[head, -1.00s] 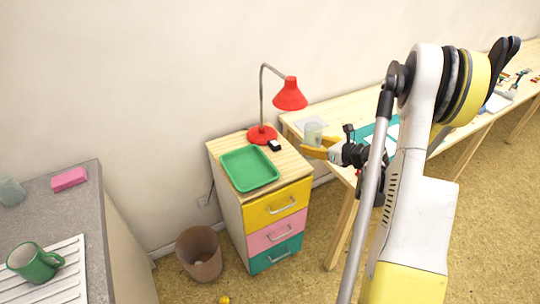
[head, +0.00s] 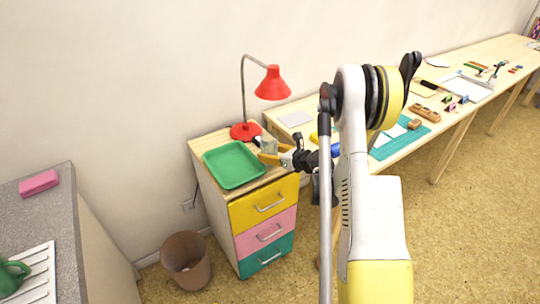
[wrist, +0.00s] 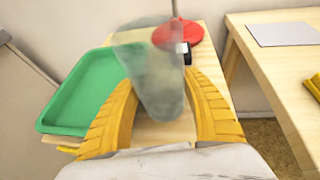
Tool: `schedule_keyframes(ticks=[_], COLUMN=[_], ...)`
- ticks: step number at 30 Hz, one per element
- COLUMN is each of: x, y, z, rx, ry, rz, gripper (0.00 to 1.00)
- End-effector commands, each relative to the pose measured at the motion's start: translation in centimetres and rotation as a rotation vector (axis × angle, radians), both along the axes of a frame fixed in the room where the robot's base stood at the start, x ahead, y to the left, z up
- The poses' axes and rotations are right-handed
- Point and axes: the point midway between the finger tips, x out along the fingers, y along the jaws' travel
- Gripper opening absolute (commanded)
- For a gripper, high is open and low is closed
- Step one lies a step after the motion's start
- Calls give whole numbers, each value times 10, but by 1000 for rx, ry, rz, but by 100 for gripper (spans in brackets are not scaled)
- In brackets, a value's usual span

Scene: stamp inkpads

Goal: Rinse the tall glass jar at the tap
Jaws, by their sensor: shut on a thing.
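My gripper (head: 268,156) is shut on a clear, greyish glass jar (wrist: 153,82). In the wrist view the two yellow fingers press on its sides, and the jar stands tall and slightly tilted between them. In the head view the jar (head: 269,145) is small and partly hidden by the fingers. It is held near the right side of the drawer cabinet's wooden top, beside the green tray. I cannot tell its height above the top. No tap is in view.
The green tray (head: 233,166) and red lamp (head: 245,131) stand on the drawer cabinet (head: 262,205). A grey counter (head: 62,225) at left carries a pink sponge (head: 39,182), a white drainer (head: 38,268) and a green mug (head: 12,275). A bin (head: 186,262) stands between. The long worktable (head: 380,155) is at right.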

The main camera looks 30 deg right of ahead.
Motion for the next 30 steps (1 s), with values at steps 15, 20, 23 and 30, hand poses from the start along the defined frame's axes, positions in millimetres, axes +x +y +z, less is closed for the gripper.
schedule_keyframes(ticks=[15,20,23,30], x=[0,0,-11,-59], y=[0,0,-3,-13], z=[-2,3,8,27], rx=[0,0,0,0], ry=[0,0,0,0], rz=[0,0,-3,-4], gripper=[75,75,75,75])
